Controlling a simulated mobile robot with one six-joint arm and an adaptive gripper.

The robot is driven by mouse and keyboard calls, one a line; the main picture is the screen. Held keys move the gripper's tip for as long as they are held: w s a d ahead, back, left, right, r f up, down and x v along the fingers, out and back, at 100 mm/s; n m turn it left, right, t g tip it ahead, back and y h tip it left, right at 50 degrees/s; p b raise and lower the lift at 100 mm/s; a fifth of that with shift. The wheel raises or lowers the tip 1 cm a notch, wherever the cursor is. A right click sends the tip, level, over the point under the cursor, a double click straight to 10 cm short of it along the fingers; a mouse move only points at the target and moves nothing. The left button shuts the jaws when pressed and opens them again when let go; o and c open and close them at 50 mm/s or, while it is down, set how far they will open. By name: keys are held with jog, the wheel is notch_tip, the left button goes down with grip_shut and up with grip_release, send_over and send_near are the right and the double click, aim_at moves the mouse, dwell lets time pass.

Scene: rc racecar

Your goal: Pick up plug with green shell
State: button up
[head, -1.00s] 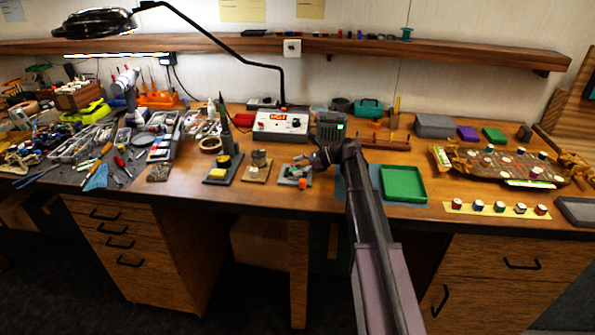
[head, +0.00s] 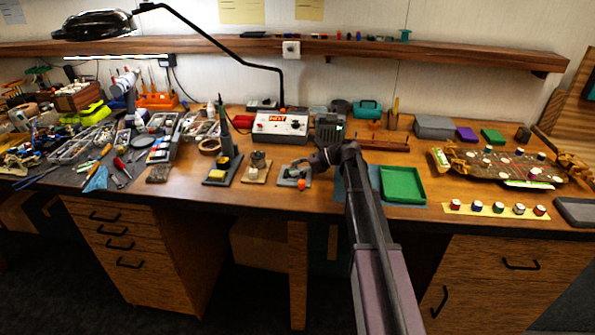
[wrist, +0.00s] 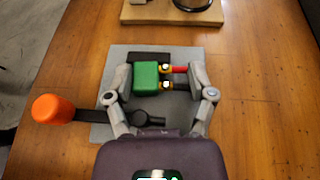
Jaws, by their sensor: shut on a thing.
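The plug with the green shell (wrist: 146,77) lies over a grey pad (wrist: 122,57) in the wrist view, with red and yellow-black leads or pins (wrist: 175,70) at its right side. My gripper (wrist: 157,80) is shut on the plug, one finger at the green shell's left side and the other at the red end on the right. I cannot tell whether the plug touches the pad. In the head view my gripper (head: 294,171) is low over the pad, and the plug is too small to make out there.
An orange-ended lever (wrist: 53,109) sticks out left of the pad. A wooden stand (wrist: 172,11) is beyond it. In the head view, a green tray (head: 403,184) stands right of my arm, and a white-fronted station (head: 280,126) stands behind.

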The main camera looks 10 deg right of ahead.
aim_at(295, 169)
jog(key=shift+w, duration=0.1)
jog(key=shift+w+r+p, duration=0.1)
jog(key=shift+r+p, duration=0.35)
jog(key=shift+p, duration=0.15)
grip_shut()
notch_tip(295, 169, up, 2)
jog(key=shift+r+p, duration=0.1)
jog(key=shift+p, duration=0.9)
jog(key=s+a, duration=0.2)
jog(key=s, duration=0.2)
jog(key=s+a+r+p, duration=0.1)
jog(key=s+a, duration=0.2)
jog(key=s, duration=0.2)
jog(key=s+a+p, duration=0.1)
jog(key=s+a, duration=0.1)
jog(key=s, duration=0.3)
jog(key=shift+a+r, duration=0.35)
jog(key=shift+a, duration=0.05)
